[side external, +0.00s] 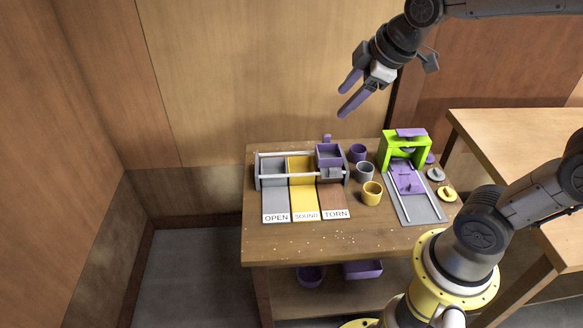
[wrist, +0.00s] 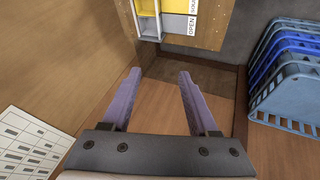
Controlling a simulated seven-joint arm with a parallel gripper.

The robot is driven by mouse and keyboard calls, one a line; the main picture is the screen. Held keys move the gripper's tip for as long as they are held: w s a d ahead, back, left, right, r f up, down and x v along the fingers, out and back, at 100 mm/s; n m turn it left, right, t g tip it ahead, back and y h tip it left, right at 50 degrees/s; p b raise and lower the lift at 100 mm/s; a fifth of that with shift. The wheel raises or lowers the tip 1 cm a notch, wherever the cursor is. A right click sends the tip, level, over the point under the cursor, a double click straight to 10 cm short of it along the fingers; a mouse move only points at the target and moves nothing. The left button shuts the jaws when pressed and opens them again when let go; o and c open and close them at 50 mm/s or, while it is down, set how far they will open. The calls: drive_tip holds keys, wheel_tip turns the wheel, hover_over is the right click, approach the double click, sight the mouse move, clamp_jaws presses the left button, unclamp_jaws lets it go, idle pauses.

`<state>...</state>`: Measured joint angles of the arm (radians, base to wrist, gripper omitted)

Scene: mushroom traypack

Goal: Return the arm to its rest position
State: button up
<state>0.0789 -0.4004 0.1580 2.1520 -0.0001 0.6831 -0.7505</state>
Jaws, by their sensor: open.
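My gripper (side external: 348,98) is raised in the air above the back of the wooden table (side external: 300,242), near the wall in the side external view. Its two purple fingers are apart and nothing is between them. In the wrist view my gripper (wrist: 155,92) also shows open and empty, with the floor and wall behind it. The gripper touches nothing. My arm reaches in from the upper right.
The table holds a sorter with lanes marked OPEN, SOUND and TORN (side external: 304,204), a purple box (side external: 330,153), several cups (side external: 372,194) and a green frame (side external: 421,151). Blue crates (wrist: 292,75) stand at the right in the wrist view. A second table (side external: 515,140) stands right.

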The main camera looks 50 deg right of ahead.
drive_tip(key=s+a+f+m, duration=0.2)
drive_tip(key=s+m, duration=0.5)
drive_tip(key=s, duration=0.7)
drive_tip(key=shift+s+a+f+m+g+y, duration=0.2)
drive_tip(key=shift+s+f+m+g+y, duration=0.1)
drive_tip(key=shift+f+m, duration=0.1)
